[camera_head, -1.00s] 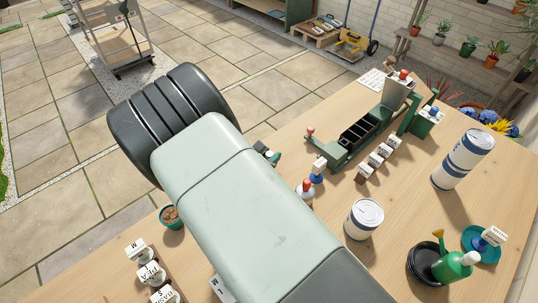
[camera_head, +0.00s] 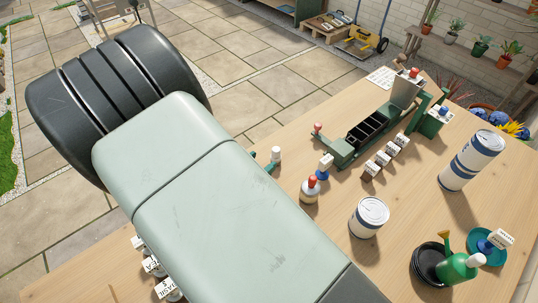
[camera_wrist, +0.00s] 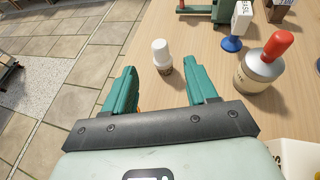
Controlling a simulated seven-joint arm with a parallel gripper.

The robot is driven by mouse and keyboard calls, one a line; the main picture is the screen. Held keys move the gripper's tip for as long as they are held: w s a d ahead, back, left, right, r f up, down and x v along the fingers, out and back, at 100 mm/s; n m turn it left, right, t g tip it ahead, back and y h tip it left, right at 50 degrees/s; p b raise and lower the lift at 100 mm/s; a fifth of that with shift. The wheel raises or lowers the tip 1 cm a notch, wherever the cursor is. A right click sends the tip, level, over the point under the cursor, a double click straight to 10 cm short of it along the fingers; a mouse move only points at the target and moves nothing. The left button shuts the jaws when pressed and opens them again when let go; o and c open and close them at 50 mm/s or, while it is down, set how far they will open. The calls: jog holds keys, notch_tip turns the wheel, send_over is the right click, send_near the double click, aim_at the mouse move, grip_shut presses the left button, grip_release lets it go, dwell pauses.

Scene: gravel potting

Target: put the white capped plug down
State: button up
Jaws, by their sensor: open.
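The white capped plug (camera_wrist: 162,52) stands upright on the wooden table, its white cap above a brown lower part, close to the table's left edge in the wrist view. It also shows small in the head view (camera_head: 276,154), just past my forearm. My gripper (camera_wrist: 160,80) is open, with its teal fingers apart and nothing held between them. The plug is just ahead of the fingertips, apart from them. In the head view my arm hides most of the gripper.
A red-topped bottle (camera_wrist: 262,66) and a blue-based label holder (camera_wrist: 236,25) stand right of the plug. A white can (camera_head: 369,217) and a green rack (camera_head: 365,132) are farther off. Labelled blocks (camera_head: 153,266) are partly hidden by my arm.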

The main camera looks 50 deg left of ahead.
jog(key=shift+v, duration=1.5)
jog(key=shift+w, duration=0.1)
jog(key=w+d+r+m+h, duration=0.4)
jog(key=w+r+m, duration=0.1)
jog(key=w+r, duration=0.25)
jog(key=w+d+r+m+g+h, duration=0.2)
jog(key=w+d+r+m, duration=0.25)
jog(key=d, duration=0.35)
jog(key=w+d+r+m+g+h, duration=0.2)
jog(key=w+d+r+m, duration=0.2)
jog(key=d+r+m, duration=0.3)
jog(key=w+d+r+m+g+h, duration=0.2)
jog(key=w+d+r+m, duration=0.25)
jog(key=d, duration=0.45)
jog(key=s+d+r+m+g+y, duration=0.1)
jog(key=s+d+r+m, duration=0.15)
jog(key=d, duration=0.35)
jog(key=s+d+r+m+g, duration=0.2)
jog(key=d+r+m, duration=0.2)
jog(key=d, duration=0.2)
jog(key=s+d+r+m+t+y, duration=0.1)
jog(key=s+d+r+m+y, duration=0.3)
jog(key=s+m, duration=0.7)
notch_tip(320, 180, up, 2)
jog(key=d, duration=0.2)
jog(key=shift+d+y, duration=0.35)
jog(key=shift+y, duration=0.05)
